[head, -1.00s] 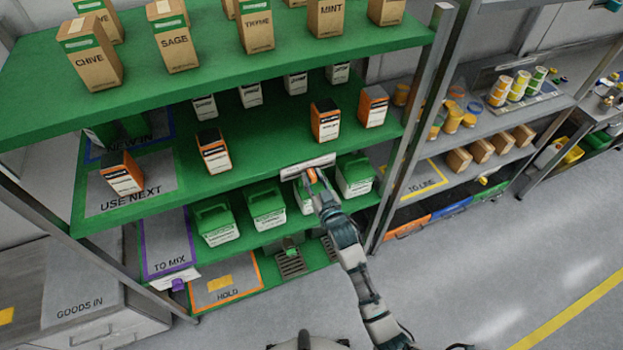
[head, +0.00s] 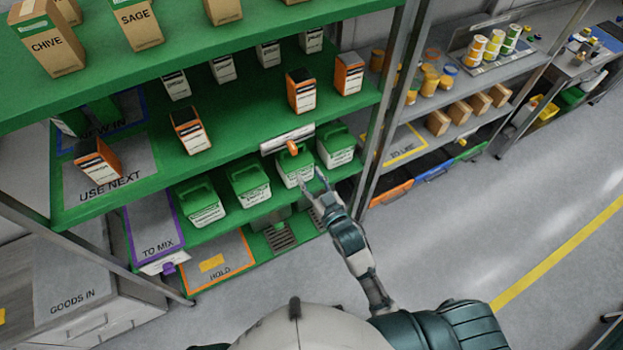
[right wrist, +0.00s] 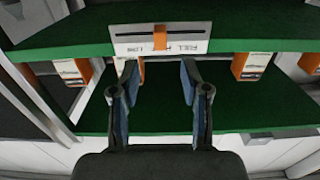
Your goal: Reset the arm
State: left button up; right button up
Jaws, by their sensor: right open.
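My right gripper (head: 313,178) is open and empty, in front of the lower green shelf in the head view. Its arm comes up from the bottom. In the right wrist view the two fingers (right wrist: 157,78) stand apart with nothing between them. Beyond them is a white label plate (right wrist: 185,38) with an orange slider (right wrist: 160,38), on a green shelf edge. In the head view the plate (head: 285,139) and slider (head: 293,147) sit above the green-lidded tubs, apart from the fingertips. My left gripper is not in view.
Green-lidded tubs (head: 250,185) stand close behind the gripper. Orange-and-white cartons (head: 301,92) stand on the shelf above. A metal upright (head: 393,110) rises to the right, before a grey rack. The floor (head: 430,240) at the right is clear.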

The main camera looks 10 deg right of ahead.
jog(key=shift+s, duration=0.2)
dwell(0.4)
jog(key=s+d+f+g+h+b, duration=0.1)
jog(key=s+d+f+g, duration=0.15)
jog(key=f, duration=1.15)
jog(key=s+d+f+g+h+b, duration=0.1)
jog(key=s+f+g, duration=0.2)
jog(key=f, duration=1)
jog(key=s+d+f+g+h+b, duration=0.1)
jog(key=s+d+f+g, duration=0.15)
jog(key=f, duration=1.15)
jog(key=s+d+f+g+h+b, duration=0.1)
jog(key=s+d+f+g, duration=0.3)
jog(key=s+f, duration=1.1)
jog(key=s+d+f+g, duration=0.1)
jog(key=s+d+f, duration=0.1)
jog(key=s, duration=0.5)
jog(key=s+d+f+g+h+b, duration=0.1)
jog(key=s+d+f, duration=0.1)
jog(key=s+f, duration=0.2)
jog(key=s+d+f+m+g, duration=0.1)
jog(key=s+d+f+g, duration=0.1)
jog(key=s, duration=0.8)
jog(key=shift+s+f+h+b, duration=0.3)
jog(key=shift+s+f+b, duration=0.1)
jog(key=shift+f, duration=0.45)
